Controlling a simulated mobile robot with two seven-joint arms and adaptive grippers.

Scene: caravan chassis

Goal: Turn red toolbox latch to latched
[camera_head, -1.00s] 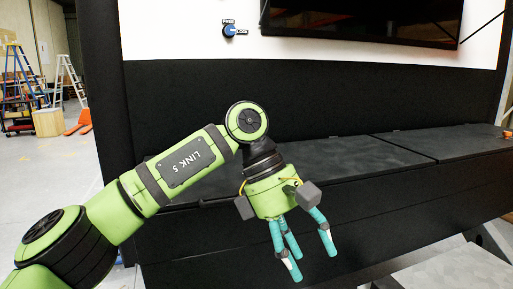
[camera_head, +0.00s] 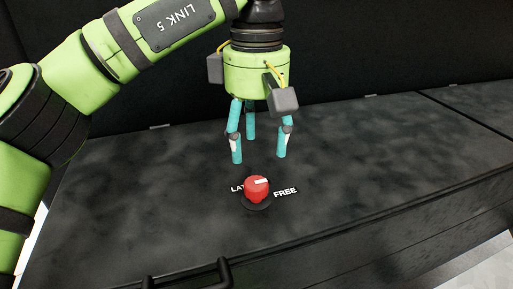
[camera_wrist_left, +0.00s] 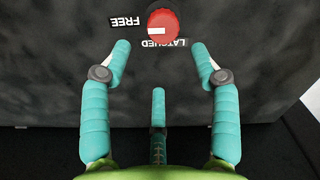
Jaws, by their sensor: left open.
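The red toolbox latch is a round red knob (camera_head: 256,190) on a dark disc on the black lid. It also shows at the top of the left wrist view (camera_wrist_left: 162,25). Its white mark points toward the FREE label (camera_head: 285,192); the other label, LATCHED (camera_wrist_left: 166,43), is partly covered by the knob in the head view. My left gripper (camera_head: 258,156) has three teal fingers spread open and empty. It hangs above and behind the knob, apart from it. My right gripper is not in view.
The wide black lid (camera_head: 130,200) is otherwise mostly bare around the knob. A black handle (camera_head: 190,277) stands out at the front edge. A dark panel (camera_head: 380,50) rises behind the lid. A seam (camera_head: 460,105) crosses the lid at the right.

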